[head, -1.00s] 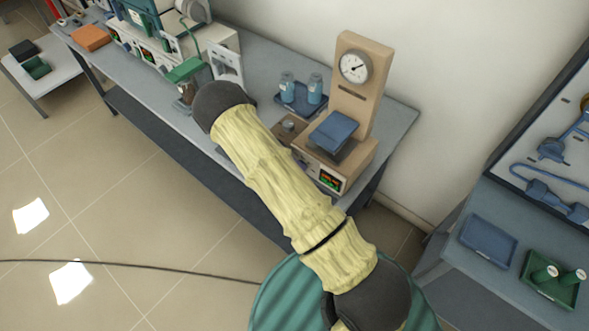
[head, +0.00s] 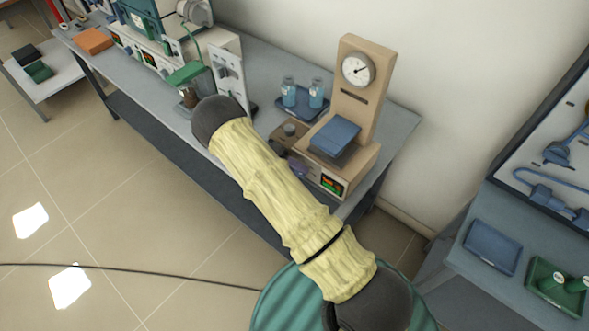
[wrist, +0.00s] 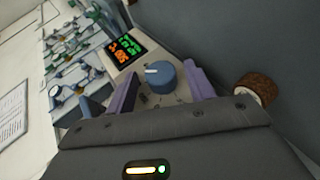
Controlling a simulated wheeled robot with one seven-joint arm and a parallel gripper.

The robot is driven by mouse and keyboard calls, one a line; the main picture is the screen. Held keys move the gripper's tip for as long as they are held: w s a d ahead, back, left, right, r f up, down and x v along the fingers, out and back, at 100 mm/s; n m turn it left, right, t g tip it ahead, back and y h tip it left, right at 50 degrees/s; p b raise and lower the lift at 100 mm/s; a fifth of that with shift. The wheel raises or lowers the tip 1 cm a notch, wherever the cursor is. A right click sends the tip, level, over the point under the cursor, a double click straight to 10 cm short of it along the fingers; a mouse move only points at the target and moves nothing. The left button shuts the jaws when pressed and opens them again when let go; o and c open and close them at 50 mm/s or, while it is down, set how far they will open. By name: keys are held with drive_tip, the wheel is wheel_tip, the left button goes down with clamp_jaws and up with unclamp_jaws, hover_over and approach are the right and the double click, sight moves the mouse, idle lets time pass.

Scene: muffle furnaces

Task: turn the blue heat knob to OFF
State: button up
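The blue heat knob (wrist: 158,76) shows in the wrist view on a pale panel, beside a dark display (wrist: 125,49) with orange and green digits. Its white mark points left, toward the display side. My gripper (wrist: 163,80) is open, with one purple finger on each side of the knob. A gap shows on both sides of the knob; I cannot tell how deep the fingers reach around it. In the head view, a purple part of my gripper (head: 298,166) shows by the tan instrument (head: 361,103), whose lit display (head: 331,185) faces front. My arm hides the knob there.
A brown cork-like piece (wrist: 257,87) lies right of the fingers in the wrist view. On the bench (head: 392,132) are a blue tray (head: 287,106) with two bottles and a white upright panel (head: 228,70). Furnaces (head: 165,25) stand at the left.

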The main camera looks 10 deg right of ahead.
drive_tip(key=shift+s, duration=0.1)
drive_tip(key=p, duration=0.1)
drive_tip(key=t+y+p, duration=0.1)
drive_tip(key=shift+s+r+m+y+p, duration=0.1)
drive_tip(key=shift+r+m+y+p, duration=0.2)
drive_tip(key=shift+p, duration=0.05)
drive_tip(key=t+y+p, duration=0.1)
drive_tip(key=t+p, duration=0.1)
drive_tip(key=shift+s+d+m+t+y, duration=0.15)
drive_tip(key=shift+m+t+y, duration=0.15)
drive_tip(key=shift+y, duration=0.1)
drive_tip(key=shift+d+t+y, duration=0.1)
drive_tip(key=shift+t+y, duration=0.4)
drive_tip(key=shift+t, duration=0.2)
drive_tip(key=shift+s+f+m+t+y+b, duration=0.2)
drive_tip(key=shift+m+t+y+b, duration=0.3)
drive_tip(key=shift+t+y+b, duration=0.3)
drive_tip(key=v, duration=1.8)
drive_tip(key=s+d+r+n+t+y+p, duration=0.1)
drive_tip(key=s+d+r+n+y, duration=0.1)
drive_tip(key=s+d+r+n, duration=0.2)
drive_tip(key=s+d+r+n+y+p, duration=0.1)
drive_tip(key=s+d+r+n, duration=0.3)
drive_tip(key=s, duration=0.5)
drive_tip(key=shift+r+n+t+y, duration=0.4)
drive_tip(key=shift+n+y, duration=0.5)
drive_tip(key=shift+n, duration=0.2)
